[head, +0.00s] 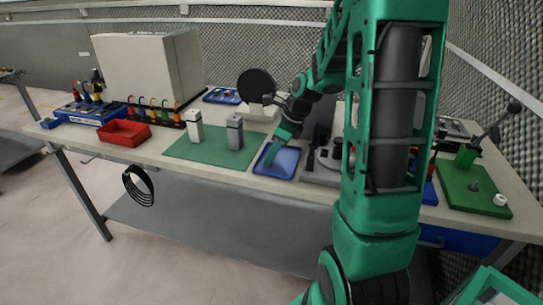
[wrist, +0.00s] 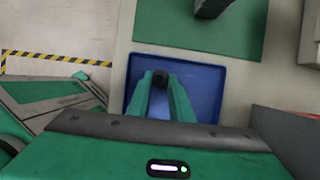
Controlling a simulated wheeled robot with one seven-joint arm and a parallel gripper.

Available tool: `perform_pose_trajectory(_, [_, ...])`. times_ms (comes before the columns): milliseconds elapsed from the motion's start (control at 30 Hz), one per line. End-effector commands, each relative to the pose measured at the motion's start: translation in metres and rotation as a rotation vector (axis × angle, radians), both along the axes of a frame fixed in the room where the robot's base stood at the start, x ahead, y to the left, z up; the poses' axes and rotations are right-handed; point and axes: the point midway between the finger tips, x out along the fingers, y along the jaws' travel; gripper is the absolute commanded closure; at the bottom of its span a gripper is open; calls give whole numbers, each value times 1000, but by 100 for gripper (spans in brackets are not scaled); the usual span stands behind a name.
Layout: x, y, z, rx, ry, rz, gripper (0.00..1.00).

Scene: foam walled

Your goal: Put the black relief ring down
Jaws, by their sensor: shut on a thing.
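My gripper (wrist: 163,84) is shut on a small black piece, the black relief ring (wrist: 160,77), at its fingertips in the wrist view. Its ring shape cannot be made out. A blue tray (wrist: 208,72) lies below and around the fingers. In the head view, my green gripper (head: 272,155) reaches down over the blue tray (head: 286,168) at the table's front edge. The held piece is hidden there by the gripper. Whether it touches the tray floor cannot be told.
A red bin (head: 124,133) stands further left. Dark fixtures (head: 318,150) stand close right of the tray. A black coil (head: 139,187) hangs at the table front.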

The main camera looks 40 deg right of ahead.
Motion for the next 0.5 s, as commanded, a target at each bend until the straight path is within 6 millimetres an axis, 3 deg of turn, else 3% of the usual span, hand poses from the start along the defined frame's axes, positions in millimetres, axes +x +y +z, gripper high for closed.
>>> perform_pose_trajectory(367, [0,0,-6,0,-2,1,100])
perform_pose_trajectory(400, [0,0,-6,0,-2,1,73])
perform_pose_trajectory(467, [0,0,-6,0,-2,1,62])
perform_pose_trajectory(500, [0,0,-6,0,-2,1,62])
